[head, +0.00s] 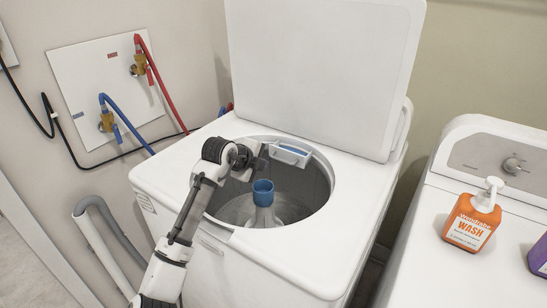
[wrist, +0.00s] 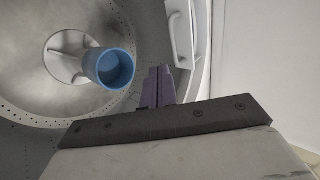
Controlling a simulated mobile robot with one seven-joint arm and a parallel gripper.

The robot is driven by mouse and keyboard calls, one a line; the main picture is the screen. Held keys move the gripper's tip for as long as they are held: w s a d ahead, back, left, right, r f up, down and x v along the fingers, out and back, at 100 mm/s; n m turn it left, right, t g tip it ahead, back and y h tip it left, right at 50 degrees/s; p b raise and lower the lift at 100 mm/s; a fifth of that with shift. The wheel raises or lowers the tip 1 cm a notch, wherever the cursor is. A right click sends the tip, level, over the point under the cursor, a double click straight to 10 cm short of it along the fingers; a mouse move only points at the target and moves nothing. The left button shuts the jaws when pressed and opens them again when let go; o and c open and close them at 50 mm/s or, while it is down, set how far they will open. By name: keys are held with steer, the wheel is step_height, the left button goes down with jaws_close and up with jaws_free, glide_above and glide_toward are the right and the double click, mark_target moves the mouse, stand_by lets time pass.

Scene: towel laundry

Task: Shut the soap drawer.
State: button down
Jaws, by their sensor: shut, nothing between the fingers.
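The soap drawer (head: 290,155) is a small white tray with blue inside, standing out from the back rim of the washer's tub opening. It also shows in the wrist view as a white piece (wrist: 182,36) at the top, right of centre. My gripper (head: 262,160) is over the opening, just left of the drawer in the head view. Its purple fingers (wrist: 158,85) are shut and empty, with their tips below and left of the drawer in the wrist view. I cannot tell whether they touch it.
The washer (head: 310,265) has its lid (head: 325,70) raised behind the opening. A blue-capped agitator (head: 263,190) rises in the tub, close below my gripper. An orange soap bottle (head: 470,222) stands on the machine at right. Hoses run along the left wall.

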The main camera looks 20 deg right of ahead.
mark_target(291, 152)
steer(key=d+r+p+x, duration=0.1)
steer(key=p+x, duration=0.2)
steer(key=x, duration=0.5)
steer(key=shift+w+r, duration=0.15)
steer(key=shift+w, duration=0.35)
steer(key=shift+d, duration=0.1)
